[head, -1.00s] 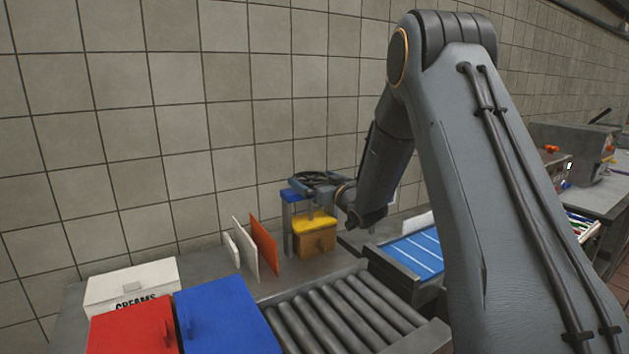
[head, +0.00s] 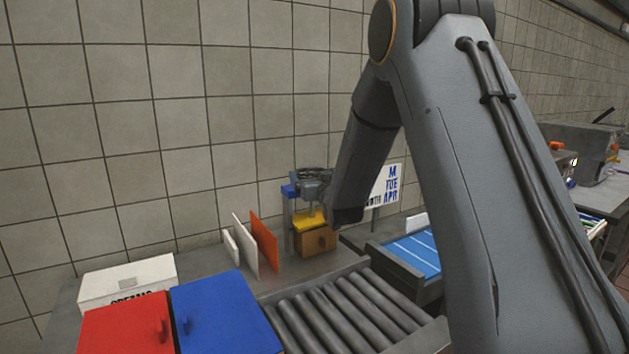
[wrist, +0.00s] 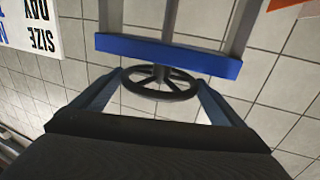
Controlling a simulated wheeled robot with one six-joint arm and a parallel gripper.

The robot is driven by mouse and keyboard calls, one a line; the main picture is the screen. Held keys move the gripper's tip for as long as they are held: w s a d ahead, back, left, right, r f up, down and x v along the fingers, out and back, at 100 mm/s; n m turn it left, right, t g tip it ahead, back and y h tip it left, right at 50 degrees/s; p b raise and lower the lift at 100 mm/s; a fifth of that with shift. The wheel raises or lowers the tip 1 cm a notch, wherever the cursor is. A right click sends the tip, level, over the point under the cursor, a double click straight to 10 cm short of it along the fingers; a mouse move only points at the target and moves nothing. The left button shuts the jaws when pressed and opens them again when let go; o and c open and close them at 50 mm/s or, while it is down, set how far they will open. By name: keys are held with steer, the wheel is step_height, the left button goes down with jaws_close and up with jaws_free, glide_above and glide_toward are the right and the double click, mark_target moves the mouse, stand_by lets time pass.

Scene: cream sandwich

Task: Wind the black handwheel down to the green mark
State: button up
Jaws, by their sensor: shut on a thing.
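The black spoked handwheel (wrist: 160,90) sits on a shaft beside the blue crossbar (wrist: 168,55) of a small press. In the wrist view the two blue-grey fingers of my gripper (wrist: 160,82) stand on either side of its rim, shut on it. In the head view my gripper (head: 316,184) is at the top of the press and mostly covers the handwheel (head: 314,172). I cannot see the green mark in either view.
Orange and white upright boards (head: 264,242) stand left of the press. A roller conveyor (head: 345,312) lies in front, with a blue tray (head: 415,253) at right. Red (head: 125,325) and blue (head: 225,315) lids are at front left. A lettered sign (head: 388,184) stands behind my arm.

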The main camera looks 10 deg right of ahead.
steer(key=shift+r, duration=0.15)
steer(key=o, duration=0.7)
steer(key=shift+o, duration=0.2)
steer(key=s+b, duration=0.2)
steer(key=s, duration=0.5)
steer(key=shift+s+d, duration=0.15)
steer(key=shift+s, duration=0.25)
